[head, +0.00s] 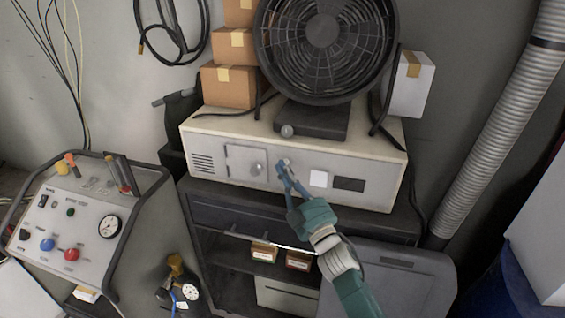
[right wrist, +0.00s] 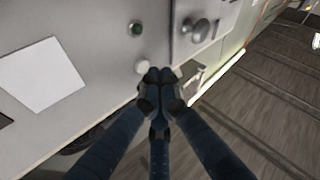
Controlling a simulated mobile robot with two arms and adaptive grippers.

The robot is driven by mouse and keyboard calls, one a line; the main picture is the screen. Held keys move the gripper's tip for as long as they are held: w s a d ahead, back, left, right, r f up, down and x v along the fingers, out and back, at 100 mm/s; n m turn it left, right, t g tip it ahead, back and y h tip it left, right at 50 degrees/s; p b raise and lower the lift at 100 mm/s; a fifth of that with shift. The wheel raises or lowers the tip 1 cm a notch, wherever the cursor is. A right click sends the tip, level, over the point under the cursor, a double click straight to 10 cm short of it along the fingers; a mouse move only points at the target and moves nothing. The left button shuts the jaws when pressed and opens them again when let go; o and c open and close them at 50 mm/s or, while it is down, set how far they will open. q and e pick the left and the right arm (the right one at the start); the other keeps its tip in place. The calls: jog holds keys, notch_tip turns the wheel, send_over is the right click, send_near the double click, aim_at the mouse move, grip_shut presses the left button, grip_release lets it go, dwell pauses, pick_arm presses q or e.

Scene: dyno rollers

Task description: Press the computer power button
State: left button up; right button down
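The computer is a wide beige metal case (head: 225,135) on a black cabinet, with vents, a small door, a white label (head: 318,179) and a dark panel on its front. My right gripper (head: 284,167) is in front of the case, between the small door and the label. In the right wrist view its fingertips (right wrist: 160,78) are together, with nothing seen between them. A round white button (right wrist: 142,66) is just beside the fingertips, and a small green button (right wrist: 135,29) is beyond it. I cannot tell whether the fingertips touch the front. My left gripper is not in view.
A large black fan (head: 322,32) stands on the case, with cardboard boxes (head: 228,87) and a white box (head: 408,84) beside it. A control console (head: 75,225) with a gauge stands at left. A ribbed duct (head: 495,120) runs down the right.

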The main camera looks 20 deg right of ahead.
jog(key=shift+w+d, duration=0.1)
jog(key=shift+w, duration=0.05)
dwell(0.5)
jog(key=shift+w+d, duration=0.15)
jog(key=shift+d, duration=0.05)
dwell(0.4)
jog(key=shift+s+a, duration=0.25)
jog(key=shift+s, duration=0.15)
jog(key=s+a+p, duration=0.2)
jog(key=s+a, duration=0.1)
jog(key=s, duration=0.2)
jog(key=shift+a, duration=0.2)
dwell(0.4)
